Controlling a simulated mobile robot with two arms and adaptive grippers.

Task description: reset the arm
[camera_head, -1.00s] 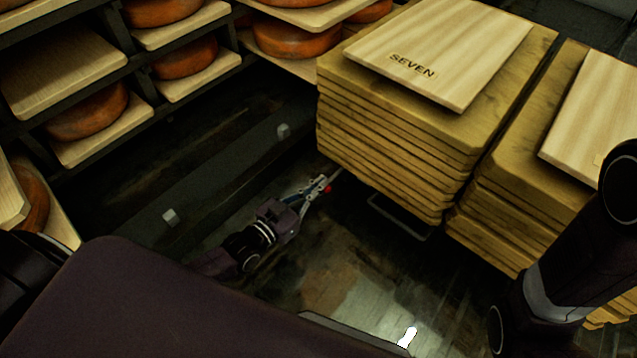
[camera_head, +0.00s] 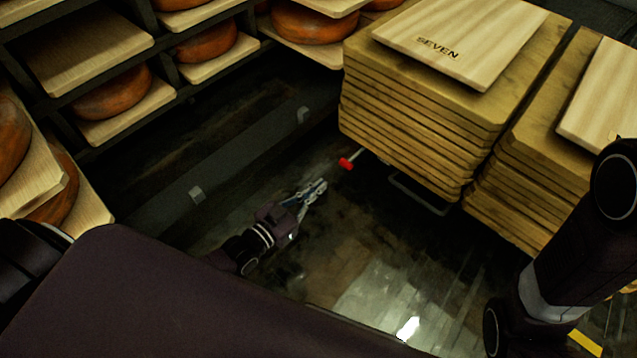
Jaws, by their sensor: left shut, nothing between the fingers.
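My left gripper (camera_head: 316,190) is in the middle of the head view, low over the dark floor, to the left of the stacked boards. It is shut and empty, its fingers pointing up and to the right. A small red part on a thin light rod (camera_head: 346,163) shows just beyond the fingertips, apart from them. My right arm shows at the right edge of the view, but its gripper is not in view.
A tall stack of wooden boards (camera_head: 410,128) stands at upper right, topped by a pale board marked SEVEN (camera_head: 455,38). A second stack (camera_head: 535,170) stands beside it. Shelves with orange cheese wheels (camera_head: 112,94) line the left.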

